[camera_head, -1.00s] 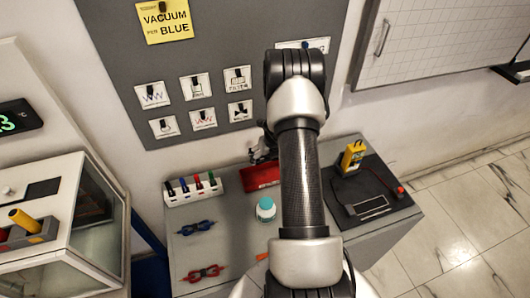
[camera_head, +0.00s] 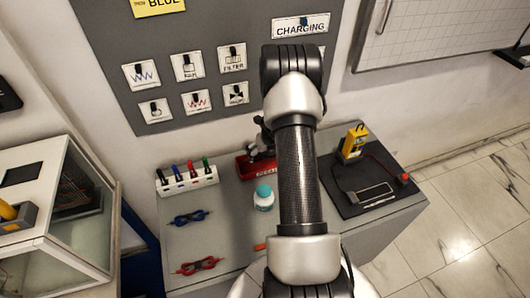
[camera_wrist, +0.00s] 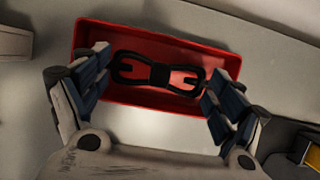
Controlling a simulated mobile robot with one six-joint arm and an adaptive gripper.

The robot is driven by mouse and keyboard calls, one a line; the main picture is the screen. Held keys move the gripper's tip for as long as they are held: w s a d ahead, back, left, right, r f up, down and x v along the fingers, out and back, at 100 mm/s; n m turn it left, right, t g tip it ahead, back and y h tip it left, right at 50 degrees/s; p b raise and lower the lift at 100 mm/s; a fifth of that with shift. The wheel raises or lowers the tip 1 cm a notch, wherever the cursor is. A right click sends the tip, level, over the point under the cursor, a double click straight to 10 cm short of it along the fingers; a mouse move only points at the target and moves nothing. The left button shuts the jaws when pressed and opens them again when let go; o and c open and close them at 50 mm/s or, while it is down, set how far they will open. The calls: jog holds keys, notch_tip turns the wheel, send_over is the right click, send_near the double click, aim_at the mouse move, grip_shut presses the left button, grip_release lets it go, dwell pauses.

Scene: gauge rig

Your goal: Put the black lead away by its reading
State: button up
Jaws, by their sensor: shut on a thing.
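My gripper (camera_wrist: 157,76) is shut on the black lead (camera_wrist: 160,73), a bundled lead with a loop at each end and a band at its middle. The fingers are at its two ends. The lead is over the inside of the red tray (camera_wrist: 148,27); I cannot tell whether it touches the floor of the tray. In the head view my gripper (camera_head: 259,142) is small and dark at the red tray (camera_head: 247,173), partly hidden by my arm, and the lead cannot be made out. A yellow meter (camera_head: 354,142) stands at the back right of the bench.
A blue lead (camera_head: 192,217), a red lead (camera_head: 198,266) and a teal-capped bottle (camera_head: 263,199) are on the bench (camera_head: 225,235). A marker rack (camera_head: 188,183) stands at the back left. A black mat (camera_head: 340,205) lies on the right. A sign board (camera_head: 120,65) hangs behind.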

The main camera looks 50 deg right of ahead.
dwell(0.3)
jog(key=o, duration=1)
jog(key=shift+c, duration=0.2)
jog(key=shift+r, duration=0.1)
notch_tip(320, 180, up, 8)
jog(key=p, duration=0.8)
dwell(0.4)
